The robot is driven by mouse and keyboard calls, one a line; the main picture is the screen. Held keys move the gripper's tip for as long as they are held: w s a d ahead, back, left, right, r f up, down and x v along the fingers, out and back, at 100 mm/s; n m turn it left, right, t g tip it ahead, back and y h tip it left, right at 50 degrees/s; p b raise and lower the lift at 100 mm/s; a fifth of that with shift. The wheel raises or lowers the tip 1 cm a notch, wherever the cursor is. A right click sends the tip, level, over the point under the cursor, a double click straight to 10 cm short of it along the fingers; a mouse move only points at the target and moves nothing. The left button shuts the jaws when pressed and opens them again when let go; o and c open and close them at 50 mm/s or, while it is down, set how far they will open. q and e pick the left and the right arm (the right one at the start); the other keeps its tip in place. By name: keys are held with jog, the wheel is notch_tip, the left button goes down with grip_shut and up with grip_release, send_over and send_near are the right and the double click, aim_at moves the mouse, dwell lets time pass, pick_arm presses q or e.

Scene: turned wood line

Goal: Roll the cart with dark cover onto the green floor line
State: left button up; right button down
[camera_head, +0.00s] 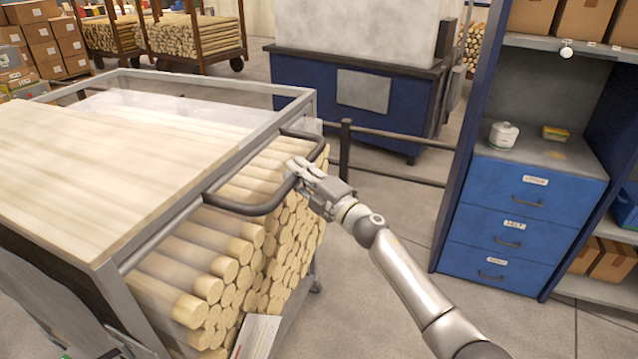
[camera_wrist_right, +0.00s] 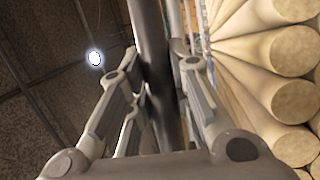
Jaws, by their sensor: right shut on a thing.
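A grey-framed cart (camera_head: 308,97) loaded with pale round wood pieces (camera_head: 225,250) fills the left of the head view. A pale plank top (camera_head: 90,180) covers its near part; I see no dark cover on it. A dark looped handle (camera_head: 245,209) sticks out from its end. My right gripper (camera_head: 297,172) is shut on this handle. In the right wrist view the dark handle bar (camera_wrist_right: 158,70) runs between the fingers, with the wood ends (camera_wrist_right: 270,90) close on the right. No green floor line shows clearly. My left gripper is not in view.
A blue machine (camera_head: 300,100) and a dark rail (camera_head: 400,140) stand behind the cart. A blue drawer cabinet (camera_head: 520,225) stands at the right. Racks of wood (camera_head: 195,38) and cardboard boxes (camera_head: 45,45) are at the back left. Grey floor (camera_head: 385,215) is bare between cart and cabinet.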

jog(key=shift+w+a, duration=0.2)
jog(key=shift+a, duration=0.35)
jog(key=c, duration=1.3)
grip_release()
jog(key=shift+a, duration=0.1)
jog(key=shift+s+d+f, duration=0.15)
jog(key=shift+s+d, duration=0.15)
jog(key=shift+d, duration=0.2)
jog(key=v, duration=1.1)
